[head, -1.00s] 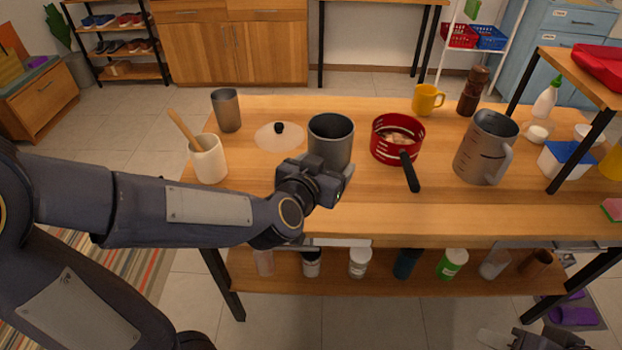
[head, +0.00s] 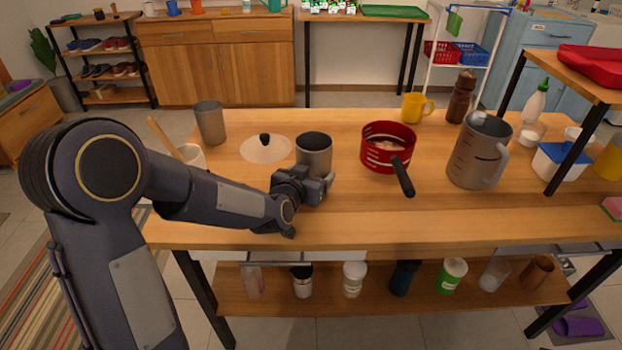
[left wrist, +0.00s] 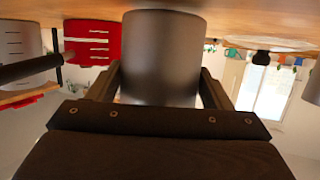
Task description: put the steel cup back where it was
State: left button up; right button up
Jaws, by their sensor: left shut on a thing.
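The steel cup (head: 314,150) is upright, to the left of the red pot, over the middle of the table. My left gripper (head: 318,184) is shut on it from the near side. In the left wrist view the cup (left wrist: 163,55) sits between the two fingers, with the picture upside down and the wood tabletop along the top edge. Whether its base touches the tabletop is hard to tell. A second, similar grey cup (head: 210,123) stands at the back left. My right gripper is not in view.
A large jug (head: 478,155) stands farther right. The front strip is clear.

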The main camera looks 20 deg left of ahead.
pick_arm(q)
jog(key=shift+f, duration=0.3)
jog(key=shift+f, duration=0.15)
jog(key=o, duration=1.1)
